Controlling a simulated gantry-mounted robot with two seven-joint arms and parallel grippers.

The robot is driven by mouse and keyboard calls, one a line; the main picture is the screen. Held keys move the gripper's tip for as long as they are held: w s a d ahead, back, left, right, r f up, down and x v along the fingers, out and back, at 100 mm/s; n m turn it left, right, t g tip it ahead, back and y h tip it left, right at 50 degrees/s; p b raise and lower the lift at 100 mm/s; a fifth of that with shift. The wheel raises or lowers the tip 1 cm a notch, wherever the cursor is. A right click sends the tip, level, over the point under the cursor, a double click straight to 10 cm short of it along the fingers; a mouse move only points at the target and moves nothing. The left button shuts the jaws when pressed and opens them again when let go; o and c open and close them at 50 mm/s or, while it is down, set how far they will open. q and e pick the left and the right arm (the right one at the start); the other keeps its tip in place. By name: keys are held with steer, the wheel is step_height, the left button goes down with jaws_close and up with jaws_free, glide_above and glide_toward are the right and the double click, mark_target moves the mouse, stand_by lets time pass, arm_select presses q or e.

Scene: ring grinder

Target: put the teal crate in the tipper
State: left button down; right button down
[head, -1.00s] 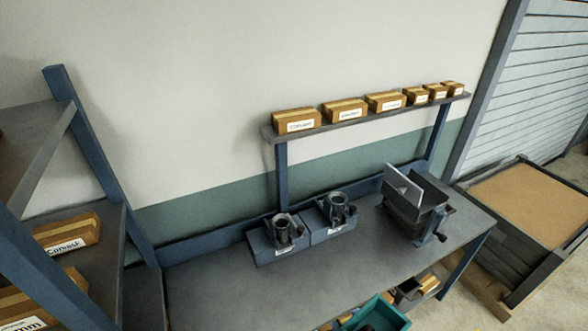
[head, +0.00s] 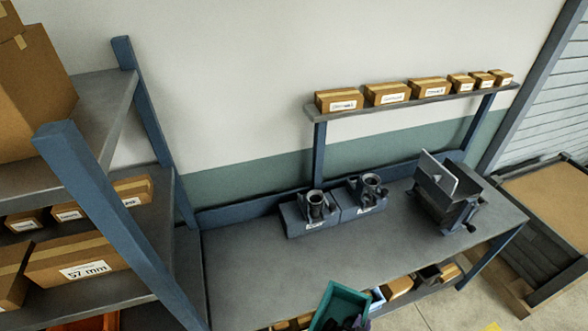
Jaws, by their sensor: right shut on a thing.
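The teal crate (head: 345,294) is at the bottom edge of the head view, in front of the bench's front edge and cut off by the frame. Dark shapes show inside it; I cannot tell them well. My right gripper (head: 353,322) is at the crate, shut on it, mostly hidden and cut off at the bottom edge. The tipper seems to be the grey machine (head: 436,205) with an upright plate and a side crank, at the bench's right end. It stands apart from the crate. My left gripper is not in view.
Two ring fixtures (head: 335,209) stand at the back of the bench (head: 260,265). Its left and front parts are clear. Boxes line the shelf above (head: 420,101). A blue-framed rack (head: 100,210) with cartons stands left. More boxes (head: 398,288) sit under the bench.

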step_height(320, 180, up, 26)
steer(key=w+n+t+y+p, duration=0.2)
steer(key=n+y+p, duration=0.1)
steer(key=n+y, duration=0.3)
steer(key=s+f, duration=0.2)
steer(key=f, duration=0.1)
steer(key=s+f, duration=0.1)
steer(key=shift+s+a+f, duration=0.15)
steer(key=shift+s+a, duration=0.2)
steer(key=shift+s, duration=0.05)
